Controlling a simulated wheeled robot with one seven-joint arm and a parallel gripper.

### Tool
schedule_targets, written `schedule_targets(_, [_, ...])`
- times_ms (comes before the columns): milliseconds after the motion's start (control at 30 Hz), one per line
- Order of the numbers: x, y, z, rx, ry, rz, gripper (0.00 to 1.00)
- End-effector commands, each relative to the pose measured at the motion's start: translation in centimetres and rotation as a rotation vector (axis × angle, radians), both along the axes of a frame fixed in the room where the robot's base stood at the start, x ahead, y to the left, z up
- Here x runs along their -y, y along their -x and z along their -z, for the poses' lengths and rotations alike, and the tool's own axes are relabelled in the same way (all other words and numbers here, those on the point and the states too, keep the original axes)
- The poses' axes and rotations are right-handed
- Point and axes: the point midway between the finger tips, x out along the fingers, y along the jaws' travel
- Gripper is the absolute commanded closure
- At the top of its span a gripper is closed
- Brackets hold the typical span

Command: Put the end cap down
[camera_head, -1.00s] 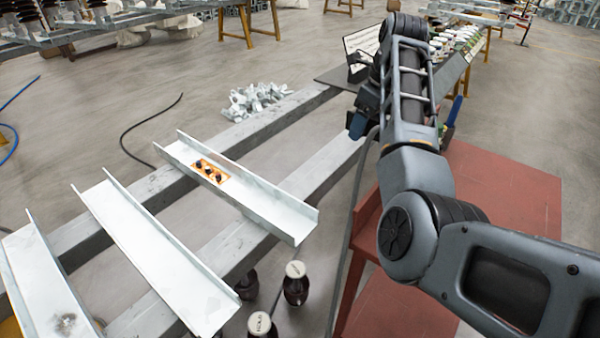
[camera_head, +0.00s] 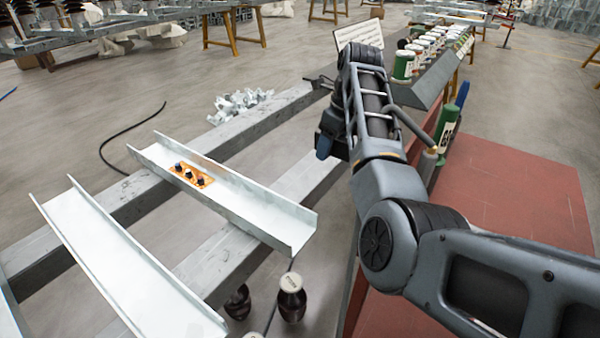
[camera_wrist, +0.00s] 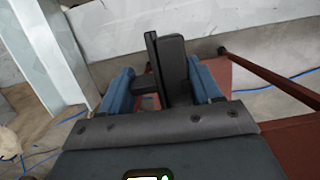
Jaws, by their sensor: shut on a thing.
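My gripper (camera_wrist: 160,84) shows in the wrist view with two blue fingers on either side of a dark, upright, two-plate piece, which appears to be the end cap (camera_wrist: 174,68). The fingers are shut on it.
White channels (camera_head: 262,213) lie across grey beams (camera_head: 215,258); one bears an orange plate (camera_head: 194,176) with dark knobs. Dark jars (camera_head: 291,303) stand below. The red table (camera_head: 520,220) has a broad clear top. Several cans (camera_head: 403,66) stand behind.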

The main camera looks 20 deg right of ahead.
Motion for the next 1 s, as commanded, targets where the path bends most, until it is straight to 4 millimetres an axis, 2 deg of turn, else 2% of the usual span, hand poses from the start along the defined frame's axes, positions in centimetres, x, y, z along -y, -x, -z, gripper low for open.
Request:
schedule_targets(200, [-4.0, -2.3, 2.8, -0.002, 0.000, -0.003, 0.77])
schedule_targets(400, [-6.1, -3.6, 4.3, -0.001, 0.001, -0.001, 0.77])
schedule_targets(567, [-6.5, -3.9, 4.9, 0.000, 0.001, 0.001, 0.77])
schedule_targets(833, [-6.5, -3.8, 8.3, -0.001, 0.000, 0.001, 0.77])
schedule_targets(1000, [-6.5, -3.9, 8.6, 0.001, 0.000, 0.001, 0.77])
